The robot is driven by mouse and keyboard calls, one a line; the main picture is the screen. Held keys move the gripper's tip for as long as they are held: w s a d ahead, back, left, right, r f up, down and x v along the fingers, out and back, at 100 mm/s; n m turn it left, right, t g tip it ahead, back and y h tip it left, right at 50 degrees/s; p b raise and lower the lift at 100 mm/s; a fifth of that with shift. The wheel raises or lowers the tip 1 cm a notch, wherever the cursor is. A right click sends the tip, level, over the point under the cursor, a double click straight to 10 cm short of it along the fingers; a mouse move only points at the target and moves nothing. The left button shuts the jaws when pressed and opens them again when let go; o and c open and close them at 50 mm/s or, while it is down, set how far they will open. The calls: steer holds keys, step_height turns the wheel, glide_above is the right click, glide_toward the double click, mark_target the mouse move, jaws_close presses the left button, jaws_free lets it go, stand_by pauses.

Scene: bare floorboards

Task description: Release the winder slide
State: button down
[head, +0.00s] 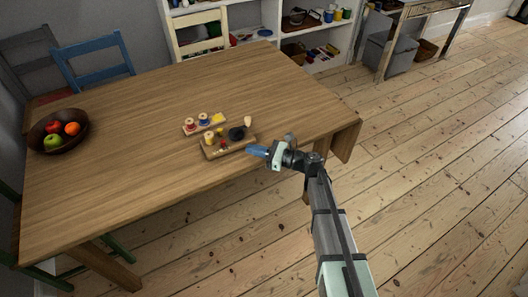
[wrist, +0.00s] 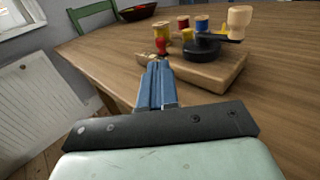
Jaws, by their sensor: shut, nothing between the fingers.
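The winder is a wooden board (head: 230,148) near the table's right end; its board also shows in the wrist view (wrist: 215,72). It bears a yellow spool (wrist: 161,30), a small red piece (wrist: 161,46), and a black wheel (wrist: 203,48) with a crank and pale wooden knob (wrist: 240,17). I cannot tell which part is the slide. My gripper (head: 251,149) is shut and empty, just off the board's right end. In the wrist view its blue fingertips (wrist: 159,66) point toward the red piece and partly cover the board's near edge; contact cannot be told.
A second small board with red, blue and yellow spools (head: 204,122) lies just behind the winder. A fruit bowl (head: 58,131) stands at the table's left. Chairs (head: 92,62) and a shelf (head: 290,30) are beyond. The wooden table (head: 130,185) is otherwise clear.

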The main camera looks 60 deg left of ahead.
steer(key=x, duration=0.7)
steer(key=shift+s+a, duration=0.25)
steer(key=shift+a, duration=0.05)
steer(key=shift+s, duration=1.8)
steer(key=v, duration=1.4)
